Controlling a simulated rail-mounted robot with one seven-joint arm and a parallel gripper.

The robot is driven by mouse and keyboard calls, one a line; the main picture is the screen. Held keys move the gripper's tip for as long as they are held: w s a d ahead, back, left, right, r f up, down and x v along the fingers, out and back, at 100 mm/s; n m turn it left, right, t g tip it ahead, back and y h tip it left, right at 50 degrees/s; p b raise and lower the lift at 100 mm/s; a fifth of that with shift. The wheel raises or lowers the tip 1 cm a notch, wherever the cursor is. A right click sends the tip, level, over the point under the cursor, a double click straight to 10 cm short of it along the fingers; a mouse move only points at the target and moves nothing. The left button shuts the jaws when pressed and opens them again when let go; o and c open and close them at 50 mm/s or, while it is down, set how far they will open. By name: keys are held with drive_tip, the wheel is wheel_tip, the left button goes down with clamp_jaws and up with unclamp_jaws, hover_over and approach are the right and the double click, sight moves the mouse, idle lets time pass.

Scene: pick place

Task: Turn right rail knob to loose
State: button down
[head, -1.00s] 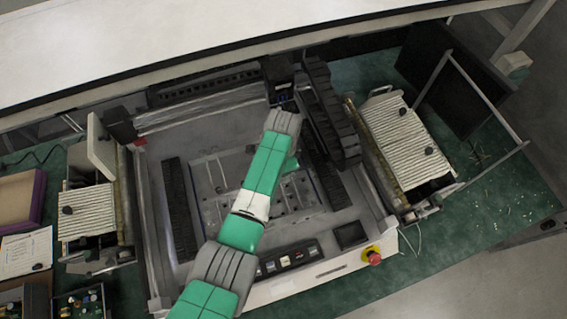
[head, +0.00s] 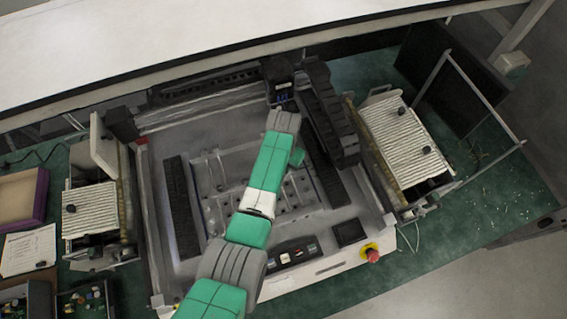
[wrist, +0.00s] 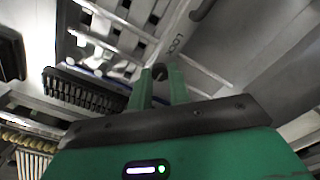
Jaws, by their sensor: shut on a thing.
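In the head view my arm reaches over the machine bed and hides the fingertips and the knob. The dark right rail (head: 326,178) runs along the bed to the right of my arm.
A dark left rail (head: 182,210) stands across the bed. Ribbed feeder units stand at the left (head: 90,212) and right (head: 402,142). A red stop button (head: 372,255) sits on the front panel. A white cover (head: 200,45) spans the back.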

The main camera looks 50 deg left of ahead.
drive_tip(key=shift+n, duration=0.3)
idle(0.4)
drive_tip(key=c, duration=1.3)
unclamp_jaws()
drive_tip(key=shift+r, duration=0.15)
wheel_tip(320, 180, up, 8)
drive_tip(key=shift+f+p, duration=0.2)
drive_tip(key=shift+p, duration=0.25)
